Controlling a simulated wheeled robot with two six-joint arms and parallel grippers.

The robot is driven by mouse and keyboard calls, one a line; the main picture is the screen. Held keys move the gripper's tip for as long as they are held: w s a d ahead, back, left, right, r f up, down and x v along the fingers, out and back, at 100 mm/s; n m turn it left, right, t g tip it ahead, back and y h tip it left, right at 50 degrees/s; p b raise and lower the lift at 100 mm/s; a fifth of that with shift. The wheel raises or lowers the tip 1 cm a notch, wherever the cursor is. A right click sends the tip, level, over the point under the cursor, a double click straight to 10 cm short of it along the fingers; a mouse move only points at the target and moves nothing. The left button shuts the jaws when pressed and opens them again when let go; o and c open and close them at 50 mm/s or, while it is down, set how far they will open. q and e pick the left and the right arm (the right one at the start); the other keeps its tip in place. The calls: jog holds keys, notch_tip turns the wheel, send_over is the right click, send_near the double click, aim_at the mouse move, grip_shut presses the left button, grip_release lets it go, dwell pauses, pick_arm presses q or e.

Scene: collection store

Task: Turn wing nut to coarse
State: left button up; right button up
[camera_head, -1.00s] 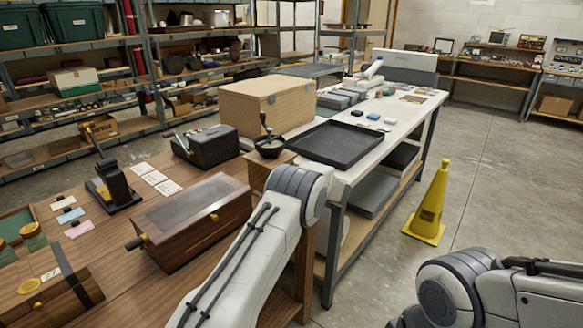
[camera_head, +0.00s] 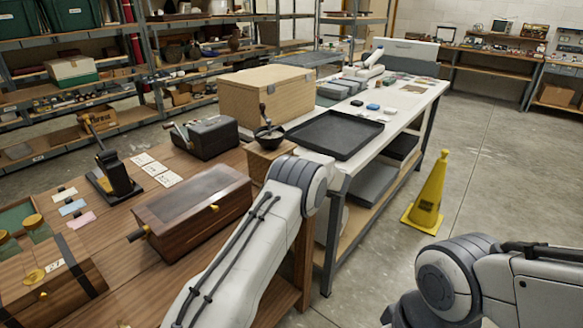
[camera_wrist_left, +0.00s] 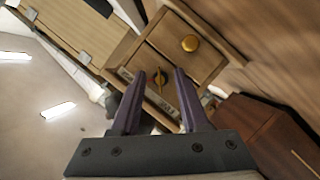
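The coffee grinder (camera_head: 266,158), a small wooden box with a dark bowl and crank on top, stands at the table's right end in the head view, partly behind my left arm. In the left wrist view its wooden face (camera_wrist_left: 205,62) is seen tilted, with a round brass knob (camera_wrist_left: 190,43) and a small brass wing nut (camera_wrist_left: 159,79). Pale labels lie to either side of the wing nut; I cannot read them surely. My left gripper (camera_wrist_left: 159,74) is open, its two dark fingers on either side of the wing nut; contact cannot be told. My right gripper is out of view.
A dark wooden chest (camera_head: 194,212) with a side handle stands left of the grinder. A large wooden box (camera_head: 262,98) and a black tray (camera_head: 335,134) are behind it. A yellow cone (camera_head: 429,195) stands on the open floor at right.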

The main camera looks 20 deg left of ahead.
pick_arm(q)
jog(key=shift+d, duration=0.15)
jog(key=b+v, duration=0.1)
jog(key=v, duration=0.9)
jog(key=shift+s, duration=0.15)
